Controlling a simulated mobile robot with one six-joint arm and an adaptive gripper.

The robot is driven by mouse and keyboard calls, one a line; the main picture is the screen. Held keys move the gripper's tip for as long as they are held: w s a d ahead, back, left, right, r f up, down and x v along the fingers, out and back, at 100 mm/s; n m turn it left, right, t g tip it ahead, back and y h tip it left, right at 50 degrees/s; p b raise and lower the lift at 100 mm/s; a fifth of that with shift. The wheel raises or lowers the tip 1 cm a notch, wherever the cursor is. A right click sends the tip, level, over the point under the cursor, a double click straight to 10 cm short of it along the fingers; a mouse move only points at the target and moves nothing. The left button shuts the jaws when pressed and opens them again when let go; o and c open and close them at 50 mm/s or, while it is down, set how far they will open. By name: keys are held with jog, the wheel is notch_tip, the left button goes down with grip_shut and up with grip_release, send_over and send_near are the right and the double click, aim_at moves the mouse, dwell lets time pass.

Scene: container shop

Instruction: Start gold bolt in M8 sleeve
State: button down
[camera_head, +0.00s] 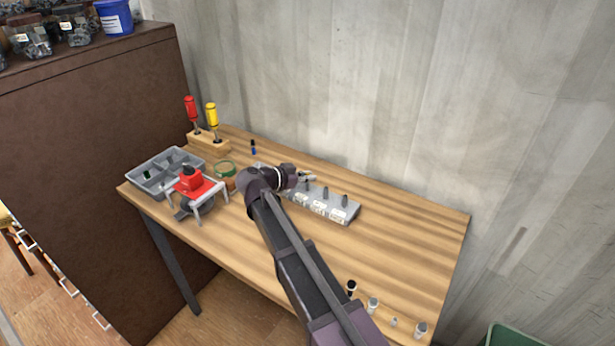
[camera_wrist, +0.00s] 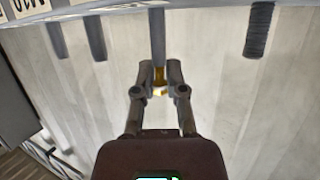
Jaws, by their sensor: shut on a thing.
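The gold bolt (camera_wrist: 159,75) shows in the wrist view between the fingertips of my gripper (camera_wrist: 159,88), which is shut on it. The bolt is in line with the end of a grey upright post (camera_wrist: 157,35); whether it is inside or only touching cannot be told. In the head view the grey block (camera_head: 351,218) carries several such posts and white labels. My gripper (camera_head: 304,177) is at the block's left part there, partly hidden by my arm. The labels are too small to read in the head view; one in the wrist view seems to read M10, upside down.
Small cylinders (camera_head: 373,305) stand at the front right.

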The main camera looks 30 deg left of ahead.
jog(key=shift+f+b, duration=0.5)
jog(key=c, duration=0.6)
grip_release()
jog(key=shift+r, duration=0.1)
notch_tip(320, 180, up, 6)
jog(key=p, duration=0.6)
jog(key=shift+c, duration=0.3)
